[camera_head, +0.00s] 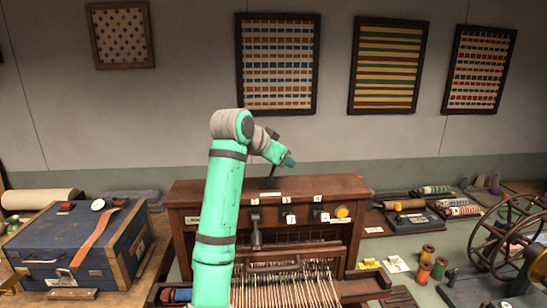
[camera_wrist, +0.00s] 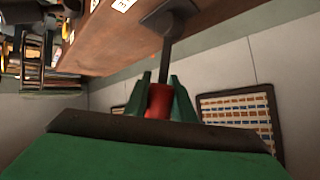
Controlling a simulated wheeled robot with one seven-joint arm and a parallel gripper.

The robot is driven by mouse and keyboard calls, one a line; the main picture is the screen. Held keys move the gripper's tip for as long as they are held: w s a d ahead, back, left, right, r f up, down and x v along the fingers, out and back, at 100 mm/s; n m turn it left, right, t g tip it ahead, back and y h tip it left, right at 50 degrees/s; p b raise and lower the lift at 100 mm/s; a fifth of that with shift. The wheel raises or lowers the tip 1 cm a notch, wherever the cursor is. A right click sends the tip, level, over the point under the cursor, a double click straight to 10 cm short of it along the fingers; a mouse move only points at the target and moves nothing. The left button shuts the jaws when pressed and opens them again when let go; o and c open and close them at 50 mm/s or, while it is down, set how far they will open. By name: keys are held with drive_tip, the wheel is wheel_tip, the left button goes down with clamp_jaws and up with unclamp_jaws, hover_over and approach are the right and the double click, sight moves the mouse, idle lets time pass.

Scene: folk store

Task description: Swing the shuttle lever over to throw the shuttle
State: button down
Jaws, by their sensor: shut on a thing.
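The shuttle lever is a thin grey rod (camera_wrist: 166,60) with a red knob (camera_wrist: 159,100), standing on a dark base plate (camera_wrist: 168,18) on the loom's wooden top. In the wrist view my gripper (camera_wrist: 159,84) has its two green fingers on either side of the red knob, shut on it. In the head view my gripper (camera_head: 287,160) is above the top of the wooden loom cabinet (camera_head: 335,186). The lever rod shows there only as a thin dark line (camera_head: 273,170), and my arm's end hides the knob.
The loom front carries a hanging dark lever (camera_head: 256,232) and a yellow button (camera_head: 342,212). A blue case (camera_head: 45,245) stands at left. Thread spools (camera_head: 425,255) and a spoked wheel (camera_head: 500,235) are at right. The wall behind holds framed textiles (camera_head: 277,65).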

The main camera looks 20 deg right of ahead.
drive_tip(key=shift+d+f+m+y, duration=0.3)
drive_tip(key=shift+d+f+y, duration=0.1)
drive_tip(key=shift+y, duration=0.3)
drive_tip(key=shift+s+d+f+y, duration=0.15)
drive_tip(key=shift+f+y, duration=0.05)
drive_tip(key=shift+y, duration=0.2)
drive_tip(key=c, duration=1.5)
unclamp_jaws()
drive_tip(key=shift+r, duration=0.1)
drive_tip(key=v, duration=1)
drive_tip(key=shift+s+a, duration=0.25)
drive_tip(key=shift+s, duration=0.05)
